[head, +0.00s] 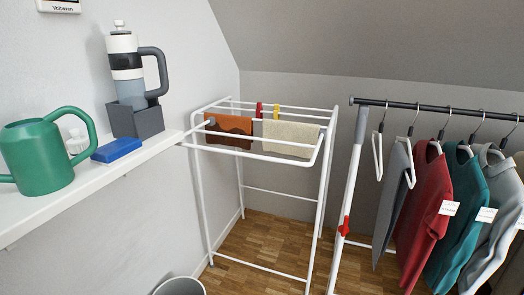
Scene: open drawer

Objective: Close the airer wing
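The white clothes airer (263,192) stands on the wood floor in the middle of the head view, against the back corner. A wing (250,154) with a rounded white rail sticks out from its near top edge, toward me and slightly down. Its near left corner lies close to the shelf's far end; I cannot tell if they touch. A grey joint (211,122) shows near the wing's left side. An orange-brown cloth (229,130) and a cream cloth (291,138) hang on the bars. My gripper is not in view.
A white wall shelf (95,182) at left holds a green watering can (40,157), a blue block (116,150) and a grey box (136,121) with a flask. A clothes rack (347,200) with several garments stands at right. A bin (180,286) is below.

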